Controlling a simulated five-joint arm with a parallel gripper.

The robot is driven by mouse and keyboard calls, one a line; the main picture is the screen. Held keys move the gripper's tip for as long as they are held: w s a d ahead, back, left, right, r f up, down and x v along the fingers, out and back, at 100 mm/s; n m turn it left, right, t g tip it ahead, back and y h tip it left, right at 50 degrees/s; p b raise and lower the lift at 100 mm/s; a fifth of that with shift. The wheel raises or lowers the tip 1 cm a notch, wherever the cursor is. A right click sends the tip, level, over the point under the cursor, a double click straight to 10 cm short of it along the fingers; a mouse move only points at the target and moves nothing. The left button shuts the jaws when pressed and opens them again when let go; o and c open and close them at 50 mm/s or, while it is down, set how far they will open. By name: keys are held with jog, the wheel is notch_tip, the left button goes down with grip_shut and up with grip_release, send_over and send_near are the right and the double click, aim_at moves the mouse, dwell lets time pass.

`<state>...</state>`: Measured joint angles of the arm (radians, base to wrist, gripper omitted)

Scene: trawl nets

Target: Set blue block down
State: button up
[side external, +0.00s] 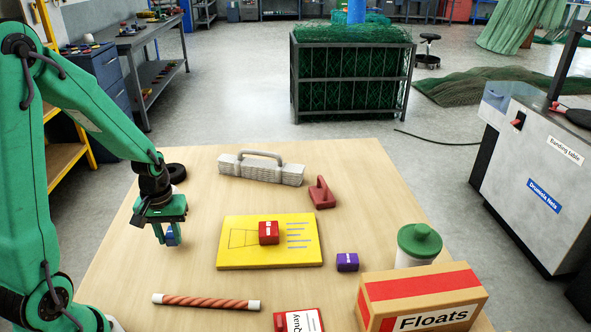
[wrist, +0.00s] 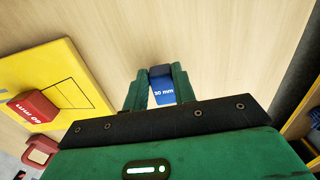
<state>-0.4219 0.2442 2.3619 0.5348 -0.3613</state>
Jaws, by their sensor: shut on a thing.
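My green gripper (side external: 168,233) is at the left of the wooden table, pointing down. It is shut on the blue block (side external: 173,237), which shows between the fingers. In the wrist view the blue block (wrist: 162,88) carries a "30 mm" label and sits between the two green fingers (wrist: 161,90). From these views I cannot tell whether the block touches the table (side external: 120,262). The gripper is to the left of the yellow board (side external: 237,257), apart from it.
A red block (side external: 269,233) lies on the yellow board. Around it are a purple block (side external: 347,262), a striped rod (side external: 206,302), a red-handled thing (side external: 321,194), a grey handled block (side external: 262,170), a green-lidded jar (side external: 419,243) and a Floats box (side external: 422,297). Bare table surrounds the gripper.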

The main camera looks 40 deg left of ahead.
aim_at(170, 238)
jog(key=shift+f, duration=0.9)
jog(key=shift+f, duration=0.1)
jog(key=o, duration=1)
notch_tip(170, 238, up, 12)
jog(key=shift+r, duration=0.15)
jog(key=shift+d+r, duration=0.1)
dwell(0.4)
